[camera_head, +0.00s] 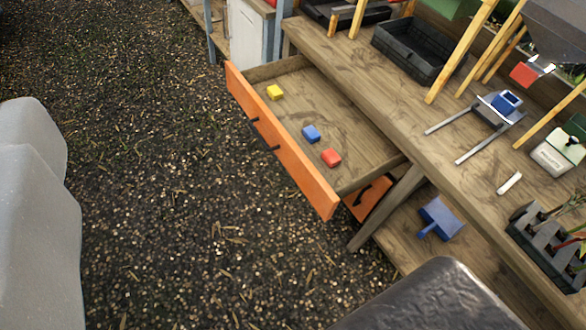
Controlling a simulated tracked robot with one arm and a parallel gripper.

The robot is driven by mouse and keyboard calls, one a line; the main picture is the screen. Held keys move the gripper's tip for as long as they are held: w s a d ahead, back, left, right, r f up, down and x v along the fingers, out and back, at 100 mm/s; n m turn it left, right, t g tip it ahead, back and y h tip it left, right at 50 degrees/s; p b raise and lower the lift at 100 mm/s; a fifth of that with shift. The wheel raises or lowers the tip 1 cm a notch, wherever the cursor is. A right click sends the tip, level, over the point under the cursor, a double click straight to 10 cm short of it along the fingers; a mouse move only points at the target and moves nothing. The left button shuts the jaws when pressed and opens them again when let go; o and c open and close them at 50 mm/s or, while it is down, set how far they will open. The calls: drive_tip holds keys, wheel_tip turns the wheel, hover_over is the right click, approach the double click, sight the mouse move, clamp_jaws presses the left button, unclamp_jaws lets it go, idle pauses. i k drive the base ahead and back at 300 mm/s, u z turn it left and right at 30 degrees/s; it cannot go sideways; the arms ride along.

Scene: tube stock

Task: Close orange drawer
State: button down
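The orange drawer (283,140) is pulled well out from under the wooden workbench, its orange front facing the gravel to the left. A dark handle (264,136) is on its front. A second orange panel (362,197) with a dark handle shows below, partly hidden by the open drawer and a table leg. I cannot make out my gripper in this view.
A black tray (418,54), wooden stakes and small tools lie on the workbench (395,120). A blue dustpan-like object (440,217) is on the lower shelf. Open gravel (170,180) lies left of the drawer. A grey shape and a dark rounded shape fill the left and bottom edges.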

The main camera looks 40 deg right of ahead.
sight(310, 97)
drive_tip(key=z, duration=1.05)
drive_tip(key=i, duration=1)
drive_tip(key=u, duration=0.05)
